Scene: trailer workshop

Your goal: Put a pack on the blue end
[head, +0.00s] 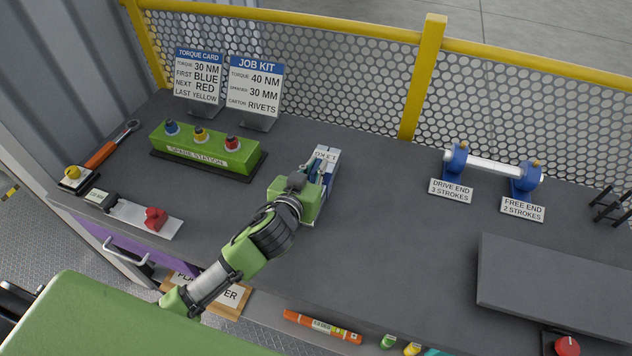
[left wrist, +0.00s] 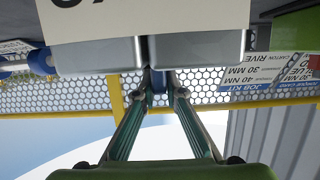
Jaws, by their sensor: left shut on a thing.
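My left gripper (head: 318,182) is over the middle of the bench, shut on a small blue part (left wrist: 160,80) of a grey carrier with a white label (head: 325,155). In the left wrist view the carrier shows as two rounded grey metal sections (left wrist: 195,48) side by side, the fingers meeting at the gap between them. The gripper hides much of it, and I cannot tell whether it touches the bench. Two blue blocks, the drive end (head: 455,160) and the free end (head: 525,181), hold a white shaft at the right. My right gripper is not in view.
A green spark station (head: 205,148) with several coloured knobs stands at the left, with a torque card (head: 198,78) and job kit card (head: 255,88) behind. A wrench (head: 110,146) lies far left. A dark raised slab (head: 555,285) sits at the right. Bench between is clear.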

